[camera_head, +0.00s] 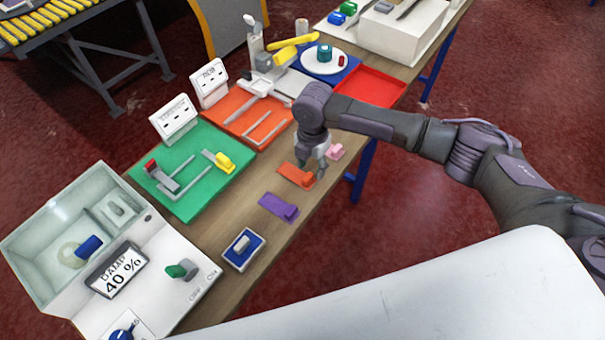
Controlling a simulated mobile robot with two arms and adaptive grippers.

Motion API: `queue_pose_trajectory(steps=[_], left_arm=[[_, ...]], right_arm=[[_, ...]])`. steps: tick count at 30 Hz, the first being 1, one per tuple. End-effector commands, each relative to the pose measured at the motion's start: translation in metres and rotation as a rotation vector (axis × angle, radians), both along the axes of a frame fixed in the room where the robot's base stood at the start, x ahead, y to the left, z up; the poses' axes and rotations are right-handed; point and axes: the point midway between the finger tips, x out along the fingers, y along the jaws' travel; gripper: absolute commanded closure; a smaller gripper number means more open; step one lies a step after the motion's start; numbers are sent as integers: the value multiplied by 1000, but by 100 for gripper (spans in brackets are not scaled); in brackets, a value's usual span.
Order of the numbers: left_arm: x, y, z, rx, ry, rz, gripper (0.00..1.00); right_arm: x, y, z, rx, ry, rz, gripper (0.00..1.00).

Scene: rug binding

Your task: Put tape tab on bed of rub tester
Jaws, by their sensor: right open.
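My right gripper (311,170) points down at the orange tab (292,175) near the table's front edge; it is open, and I cannot tell whether it touches the tab. A pink tab (335,152) lies just right of it, and a purple tab (278,206) lies to the left. I cannot tell which of these is the tape tab. My left gripper is out of view.
A green mat (195,205) holds a clamp device and a yellow tab (221,161). A damp box (60,230) stands at the left end; a blue-edged pad (243,249) lies in front. A red tray (372,86) and white plate (324,60) are at the back.

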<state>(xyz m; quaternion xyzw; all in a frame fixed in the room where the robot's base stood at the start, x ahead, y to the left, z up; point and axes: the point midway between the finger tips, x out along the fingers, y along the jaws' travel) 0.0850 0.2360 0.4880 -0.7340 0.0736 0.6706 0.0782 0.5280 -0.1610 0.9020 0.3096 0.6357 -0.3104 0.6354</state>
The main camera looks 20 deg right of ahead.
Motion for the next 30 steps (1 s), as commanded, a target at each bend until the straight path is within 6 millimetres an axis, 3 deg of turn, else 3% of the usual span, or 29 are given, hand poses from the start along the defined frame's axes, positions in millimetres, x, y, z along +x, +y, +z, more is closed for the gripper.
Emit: queue_pose_trajectory(steps=[6, 13, 22, 30], left_arm=[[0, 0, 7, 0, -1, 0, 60], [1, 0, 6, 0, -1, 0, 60], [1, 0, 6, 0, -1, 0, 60], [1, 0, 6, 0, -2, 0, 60]], right_arm=[[-1, 0, -22, -1, 1, 1, 52], [0, 0, -23, -1, -1, 1, 52], [0, 0, -23, 1, -1, 0, 100], [0, 0, -22, 1, -1, 0, 100]])
